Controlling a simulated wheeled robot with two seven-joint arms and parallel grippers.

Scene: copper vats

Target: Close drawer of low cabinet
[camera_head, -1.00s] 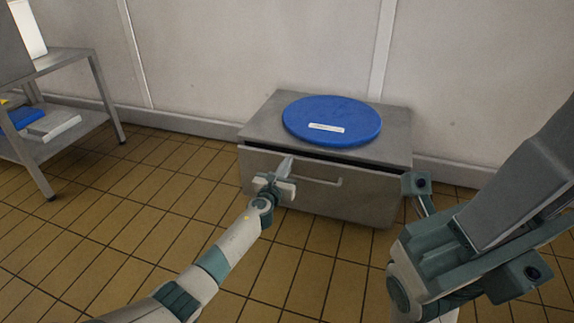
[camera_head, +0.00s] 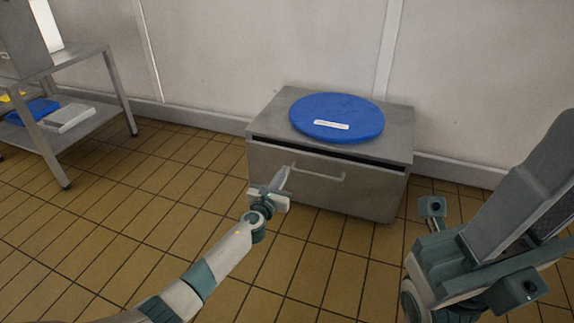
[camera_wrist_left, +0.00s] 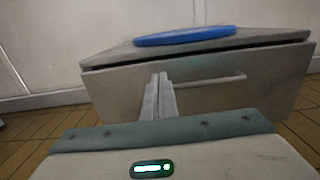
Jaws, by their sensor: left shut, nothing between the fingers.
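The low cabinet (camera_head: 400,146) is a grey metal box on the tiled floor against the wall. Its drawer front (camera_head: 350,190) has a bar handle (camera_head: 320,177) and a dark gap shows along its top edge. The wrist view also shows the drawer front (camera_wrist_left: 260,85) and the handle (camera_wrist_left: 210,81). My left gripper (camera_head: 283,172) is shut and empty, in front of the drawer's left part, beside the handle's left end. Its fingers (camera_wrist_left: 158,90) overlap the drawer front in the wrist view; I cannot tell if they touch it. My right gripper's fingers are not visible.
A blue round lid (camera_head: 340,112) with a white label lies on the cabinet top. A metal table (camera_head: 85,58) with a lower shelf stands at the left. Part of my right arm fills the lower right. The tiled floor left of the cabinet is clear.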

